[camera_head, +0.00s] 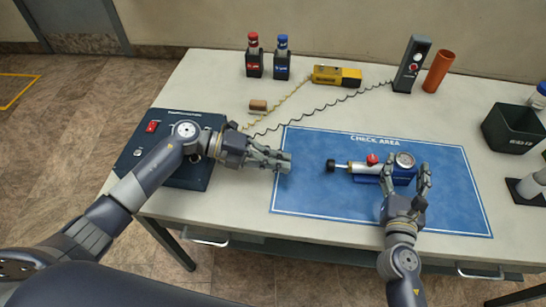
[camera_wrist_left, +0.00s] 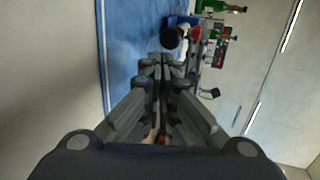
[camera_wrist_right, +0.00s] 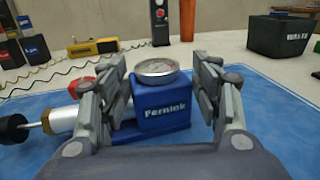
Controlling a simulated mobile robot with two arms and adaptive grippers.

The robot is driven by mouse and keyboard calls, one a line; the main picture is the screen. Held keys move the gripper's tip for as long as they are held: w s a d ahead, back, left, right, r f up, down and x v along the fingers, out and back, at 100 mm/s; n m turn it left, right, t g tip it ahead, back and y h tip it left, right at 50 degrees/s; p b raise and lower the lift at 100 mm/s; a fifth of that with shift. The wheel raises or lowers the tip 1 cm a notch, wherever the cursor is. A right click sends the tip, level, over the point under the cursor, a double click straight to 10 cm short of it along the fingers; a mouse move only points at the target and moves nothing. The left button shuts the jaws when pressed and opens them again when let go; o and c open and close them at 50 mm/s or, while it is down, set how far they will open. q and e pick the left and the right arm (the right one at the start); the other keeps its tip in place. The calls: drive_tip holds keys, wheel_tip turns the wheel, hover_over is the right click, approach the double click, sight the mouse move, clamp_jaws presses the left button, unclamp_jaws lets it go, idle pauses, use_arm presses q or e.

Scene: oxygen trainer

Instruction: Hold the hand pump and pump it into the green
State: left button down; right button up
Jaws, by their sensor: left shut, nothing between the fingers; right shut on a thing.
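The hand pump (camera_head: 365,169) lies on the blue check-area mat (camera_head: 330,204). It has a blue body (camera_wrist_right: 163,105), a round gauge (camera_wrist_right: 157,68), a metal barrel and a black knob (camera_head: 331,166) at the left end. A short stretch of rod shows beside the knob in the right wrist view. The gauge needle is too small to read. My right gripper (camera_head: 406,174) is shut on the blue body, one finger on each side. My left gripper (camera_head: 288,162) is shut and empty, left of the knob and apart from it. The knob also shows ahead in the left wrist view (camera_wrist_left: 171,38).
A dark box with a red switch (camera_head: 152,127) sits under my left arm. At the back are two small bottles (camera_head: 254,58), a yellow device (camera_head: 337,76) with coiled cords, a grey meter (camera_head: 411,64) and an orange cylinder (camera_head: 438,72). A dark bin (camera_head: 513,128) stands right.

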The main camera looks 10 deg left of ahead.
use_arm(q)
approach(330, 169)
drive_tip(key=d+f, duration=0.2)
drive_tip(key=d, duration=0.1)
drive_tip(key=d+f, duration=0.1)
drive_tip(key=shift+w+d, duration=0.15)
drive_tip(key=shift+w, duration=0.2)
drive_tip(key=shift+d+f, duration=0.1)
drive_tip(key=shift+d, duration=0.45)
drive_tip(key=shift+w+d, duration=0.15)
drive_tip(key=shift+d, duration=0.85)
drive_tip(key=shift+w+d, duration=0.15)
drive_tip(key=shift+d, duration=0.8)
drive_tip(key=a, duration=0.4)
drive_tip(key=shift+s+a, duration=0.2)
drive_tip(key=shift+s, duration=0.05)
drive_tip(key=v, duration=0.9)
drive_tip(key=shift+a, duration=0.35)
